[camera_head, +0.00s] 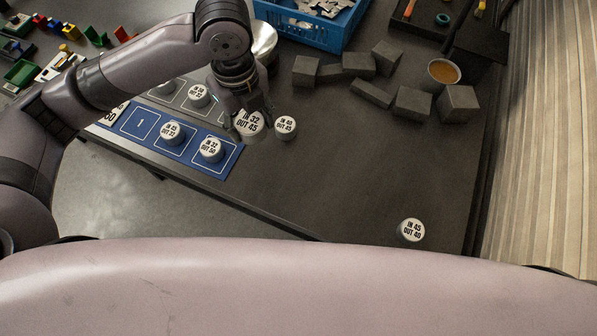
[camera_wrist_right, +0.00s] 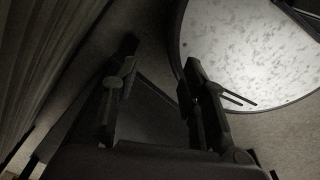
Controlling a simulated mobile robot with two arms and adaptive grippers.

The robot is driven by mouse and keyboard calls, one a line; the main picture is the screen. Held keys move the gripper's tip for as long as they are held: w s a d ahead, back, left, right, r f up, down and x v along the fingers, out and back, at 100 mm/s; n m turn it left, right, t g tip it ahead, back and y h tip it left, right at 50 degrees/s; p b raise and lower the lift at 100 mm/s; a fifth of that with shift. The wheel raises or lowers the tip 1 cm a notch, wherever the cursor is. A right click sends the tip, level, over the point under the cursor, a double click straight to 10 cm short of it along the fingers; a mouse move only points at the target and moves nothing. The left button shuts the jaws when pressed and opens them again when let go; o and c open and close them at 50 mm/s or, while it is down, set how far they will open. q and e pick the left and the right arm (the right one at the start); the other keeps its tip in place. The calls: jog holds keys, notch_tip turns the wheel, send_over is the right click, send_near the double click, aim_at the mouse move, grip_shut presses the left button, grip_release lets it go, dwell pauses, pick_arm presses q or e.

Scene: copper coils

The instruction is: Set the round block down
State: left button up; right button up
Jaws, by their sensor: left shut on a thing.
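The round block (camera_head: 247,124) is white-topped and marked "IN 32 OUT 45". My left gripper (camera_head: 252,110) comes down over it from above and is shut on it, at the right end of the blue mat (camera_head: 228,160). I cannot tell whether the block touches the table. Another round block, "IN 40 OUT 45" (camera_head: 285,127), stands just right of it. Blocks marked "IN 45 OUT 32" (camera_head: 171,133) and "IN 32 OUT 50" (camera_head: 211,149) stand in outlined squares of the mat. My right gripper (camera_wrist_right: 158,80) shows in the right wrist view, its fingers apart with nothing between them.
An "IN 45 OUT 40" block (camera_head: 411,230) stands alone near the table's front edge. Grey blocks (camera_head: 413,103), a cup (camera_head: 442,75) and a blue crate (camera_head: 318,33) are at the back. The mat square marked 1 (camera_head: 141,122) is empty. The table's right middle is clear.

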pick_arm(q)
jog(key=shift+s+d+f, duration=0.15)
jog(key=shift+d+f, duration=0.05)
jog(key=shift+d, duration=0.05)
notch_tip(320, 180, down, 8)
jog(key=a, duration=0.1)
jog(key=p, duration=0.2)
send_over(263, 174)
notch_tip(263, 174, down, 7)
jog(key=shift+r, duration=0.15)
jog(key=shift+f, duration=0.65)
notch_tip(263, 174, down, 3)
jog(key=shift+f, duration=0.55)
jog(key=o, duration=1.3)
pick_arm(e)
jog(key=shift+a+r, duration=0.85)
jog(key=shift+r, duration=0.3)
